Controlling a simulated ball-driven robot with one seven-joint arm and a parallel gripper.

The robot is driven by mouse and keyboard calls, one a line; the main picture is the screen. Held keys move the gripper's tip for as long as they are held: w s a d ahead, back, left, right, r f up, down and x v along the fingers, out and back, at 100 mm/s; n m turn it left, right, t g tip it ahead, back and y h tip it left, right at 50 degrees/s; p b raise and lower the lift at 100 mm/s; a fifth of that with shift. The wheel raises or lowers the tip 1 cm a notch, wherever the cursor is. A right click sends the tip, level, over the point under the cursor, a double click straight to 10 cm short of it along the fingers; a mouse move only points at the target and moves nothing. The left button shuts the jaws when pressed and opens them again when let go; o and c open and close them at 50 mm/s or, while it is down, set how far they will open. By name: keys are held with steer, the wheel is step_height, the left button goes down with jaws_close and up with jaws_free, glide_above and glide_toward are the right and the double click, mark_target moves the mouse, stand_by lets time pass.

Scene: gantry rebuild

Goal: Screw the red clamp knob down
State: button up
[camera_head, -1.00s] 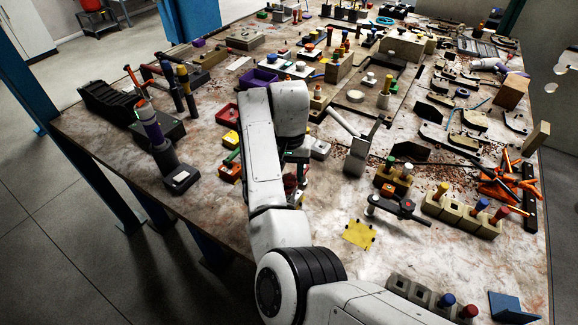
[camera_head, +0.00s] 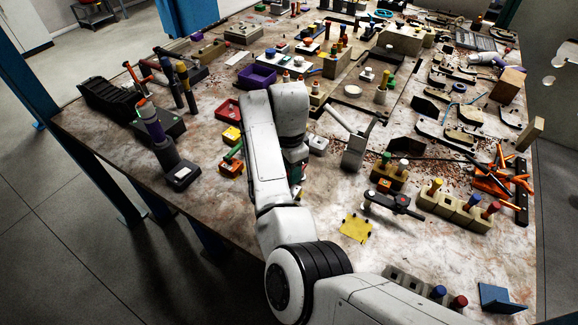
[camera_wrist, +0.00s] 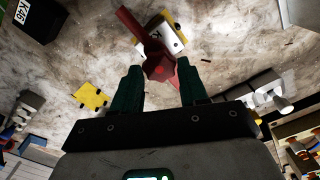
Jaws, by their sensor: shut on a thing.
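The red clamp knob (camera_wrist: 159,69) shows in the wrist view between the tips of my gripper's two dark green fingers (camera_wrist: 160,78). My gripper is shut on it. A red bar (camera_wrist: 130,22) reaches from beside the knob toward the upper left. A white block (camera_wrist: 161,40) marked with a K lies just beyond the knob, with a yellow part at its far side. How the knob meets the parts below it is hidden. In the head view my arm covers most of the gripper and the knob.
A yellow sheet (camera_head: 356,227) with dark corners lies right of my arm; it also shows in the wrist view (camera_wrist: 91,96).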

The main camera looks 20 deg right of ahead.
steer(key=m, duration=0.5)
steer(key=shift+r+m, duration=0.2)
steer(key=shift+m, duration=0.1)
steer(key=m, duration=0.5)
steer(key=shift+m, duration=0.3)
steer(key=shift+r, duration=0.1)
steer(key=o, duration=0.7)
steer(key=shift+o, duration=0.9)
steer(key=shift+s, duration=0.15)
step_height(320, 180, up, 10)
steer(key=b, duration=0.2)
steer(key=shift+r, duration=0.25)
